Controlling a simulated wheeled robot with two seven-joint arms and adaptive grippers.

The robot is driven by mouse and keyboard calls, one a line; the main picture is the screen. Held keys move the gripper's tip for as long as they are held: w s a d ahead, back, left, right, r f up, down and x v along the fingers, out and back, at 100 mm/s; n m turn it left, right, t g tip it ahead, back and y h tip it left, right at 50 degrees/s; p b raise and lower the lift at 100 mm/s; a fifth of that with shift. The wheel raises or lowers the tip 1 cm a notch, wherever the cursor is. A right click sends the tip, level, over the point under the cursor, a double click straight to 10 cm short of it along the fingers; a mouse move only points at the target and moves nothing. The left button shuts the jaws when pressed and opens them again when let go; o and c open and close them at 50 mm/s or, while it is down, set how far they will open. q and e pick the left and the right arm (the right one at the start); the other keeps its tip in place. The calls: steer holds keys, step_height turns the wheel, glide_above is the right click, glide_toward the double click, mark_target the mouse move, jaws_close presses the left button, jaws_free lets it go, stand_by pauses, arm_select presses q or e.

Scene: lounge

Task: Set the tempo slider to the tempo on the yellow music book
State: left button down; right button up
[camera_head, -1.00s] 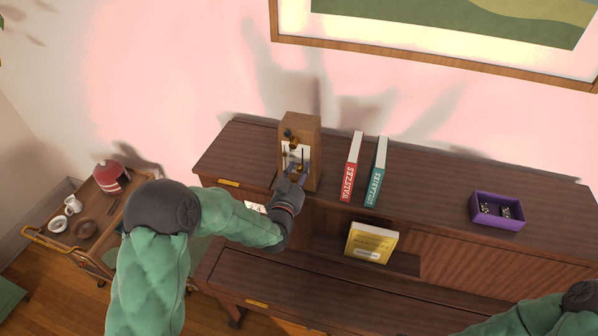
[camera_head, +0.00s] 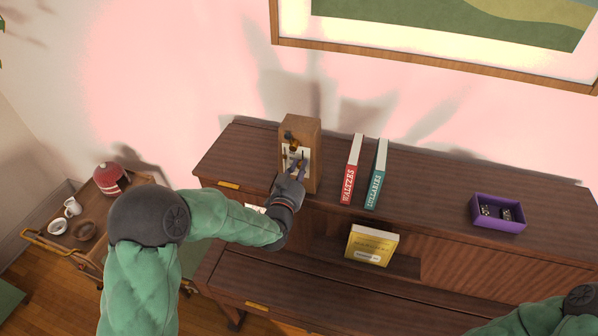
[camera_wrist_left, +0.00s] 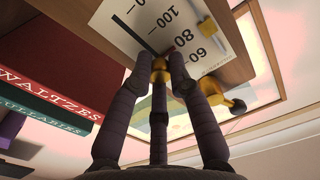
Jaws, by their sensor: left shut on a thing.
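A wooden metronome (camera_head: 311,155) stands upright on the piano top, its pale scale facing front. In the left wrist view the scale (camera_wrist_left: 158,22) shows 100, 80 and 60 upside down, with a thin dark rod. My left gripper (camera_head: 297,168) is at the metronome's front. In the left wrist view its fingers (camera_wrist_left: 160,68) are shut on the small brass tempo slider (camera_wrist_left: 160,63), near the 80; fingers hide part of it. The yellow music book (camera_head: 371,245) leans on the shelf below; its print is too small to read. My right gripper is out of view.
Red Waltzes (camera_head: 350,170) and teal Lullabies (camera_head: 375,175) books stand right of the metronome. A purple box (camera_head: 497,224) with small dark items sits farther right. A wooden trolley (camera_head: 88,200) with dishes and a red domed object (camera_head: 110,178) stands at left.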

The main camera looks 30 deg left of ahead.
arm_select(q)
steer(key=c, duration=1.2)
jaws_free()
steer(key=shift+o, duration=0.2)
steer(key=v, duration=1.2)
steer(key=shift+f, duration=0.1)
